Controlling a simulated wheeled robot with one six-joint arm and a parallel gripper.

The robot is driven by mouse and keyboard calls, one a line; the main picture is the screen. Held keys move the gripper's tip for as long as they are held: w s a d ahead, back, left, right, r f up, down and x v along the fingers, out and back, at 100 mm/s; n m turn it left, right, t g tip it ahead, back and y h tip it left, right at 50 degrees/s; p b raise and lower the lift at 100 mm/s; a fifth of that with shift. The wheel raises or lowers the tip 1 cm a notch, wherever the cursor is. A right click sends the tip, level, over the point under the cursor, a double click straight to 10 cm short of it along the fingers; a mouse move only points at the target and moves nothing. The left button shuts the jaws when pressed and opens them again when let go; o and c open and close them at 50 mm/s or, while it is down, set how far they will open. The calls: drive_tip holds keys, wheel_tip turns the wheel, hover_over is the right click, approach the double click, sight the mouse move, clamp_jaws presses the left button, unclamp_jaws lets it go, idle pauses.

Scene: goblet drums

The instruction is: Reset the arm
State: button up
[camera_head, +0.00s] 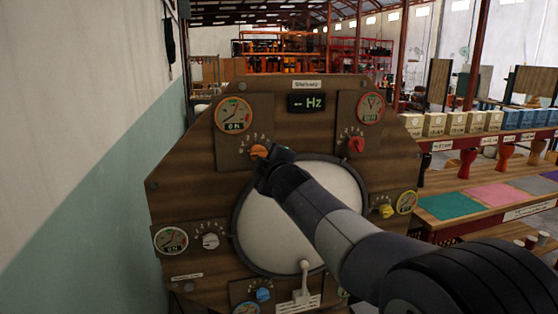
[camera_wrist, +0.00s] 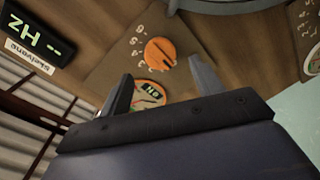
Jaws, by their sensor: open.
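My gripper (camera_wrist: 160,68) is open, with its two fingers apart and nothing held between them. In the wrist view the orange knob (camera_wrist: 161,52) lies just past the fingertips, around the gap between them. In the head view my gripper (camera_head: 268,165) is at the upper left of the wooden panel (camera_head: 190,200), just below the orange knob (camera_head: 259,151). My arm reaches in from the lower right and covers part of the round pale drum skin (camera_head: 270,225). I cannot tell how far the fingers are from the panel.
The panel carries a red knob (camera_head: 356,145), a white knob (camera_head: 210,241), a yellow knob (camera_head: 386,211), a blue knob (camera_head: 263,295), a lever (camera_head: 304,275) and an Hz display (camera_head: 307,103). A wall (camera_head: 80,150) stands close at left. Shelves with goblet drums and coloured mats (camera_head: 455,206) are at right.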

sight(259, 154)
drive_tip(key=shift+p+x, duration=0.75)
drive_tip(key=shift+x, duration=2.5)
drive_tip(key=shift+s, duration=0.15)
drive_tip(key=f+b+v, duration=0.1)
drive_tip(key=b+v, duration=0.1)
drive_tip(key=v, duration=0.9)
drive_tip(key=x, duration=0.3)
drive_tip(key=p+x, duration=0.1)
drive_tip(key=x, duration=0.3)
drive_tip(key=r+p+x, duration=0.1)
drive_tip(key=x, duration=0.3)
drive_tip(key=shift+w+a, duration=0.1)
drive_tip(key=shift+w, duration=0.15)
drive_tip(key=m+p, duration=0.1)
drive_tip(key=m, duration=0.1)
drive_tip(key=m+p, duration=0.1)
drive_tip(key=shift+s+r+m+y, duration=0.1)
drive_tip(key=shift+s+m+y, duration=0.1)
drive_tip(key=shift+m+y, duration=0.15)
drive_tip(key=m+p, duration=0.2)
drive_tip(key=m, duration=0.1)
drive_tip(key=shift+m, duration=0.35)
drive_tip(key=m+p, duration=0.3)
drive_tip(key=m, duration=0.1)
drive_tip(key=shift+p, duration=0.35)
drive_tip(key=shift+s+d+b, duration=0.2)
drive_tip(key=shift+d+b, duration=0.05)
drive_tip(key=shift+b, duration=0.05)
drive_tip(key=shift+b+v, duration=0.35)
drive_tip(key=shift+v, duration=0.85)
